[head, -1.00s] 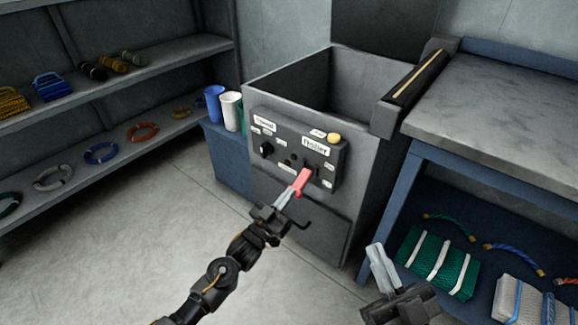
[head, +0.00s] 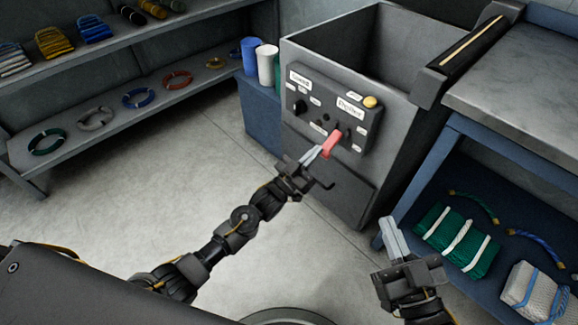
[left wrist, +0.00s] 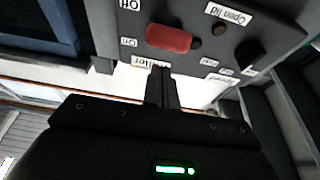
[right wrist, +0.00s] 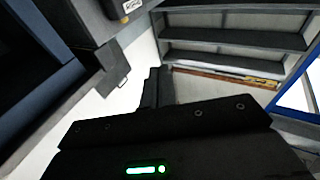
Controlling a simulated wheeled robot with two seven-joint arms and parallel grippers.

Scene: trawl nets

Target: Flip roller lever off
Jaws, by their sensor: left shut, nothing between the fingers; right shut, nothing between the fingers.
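The red roller lever (head: 332,144) sticks out from the dark control panel (head: 300,118) on the front of a grey bin-like machine. It shows large in the left wrist view (left wrist: 169,38), with the upside-down labels "Off" (left wrist: 130,4) and "On" (left wrist: 128,42) beside it. Whether it is flipped up or down is hard to tell. My left gripper (head: 312,157) is shut and empty, its tips right at the lever's near end; contact is unclear. Its fingers show just below the lever in the left wrist view (left wrist: 161,88). My right gripper (head: 394,238) is shut and empty, away from the panel.
A black knob (head: 299,106) and a yellow button (head: 370,102) share the panel. A blue-legged workbench (head: 520,95) stands at right, with net bundles (head: 457,240) on its lower shelf. Shelves (head: 120,85) with rope coils line the left. The floor between is clear.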

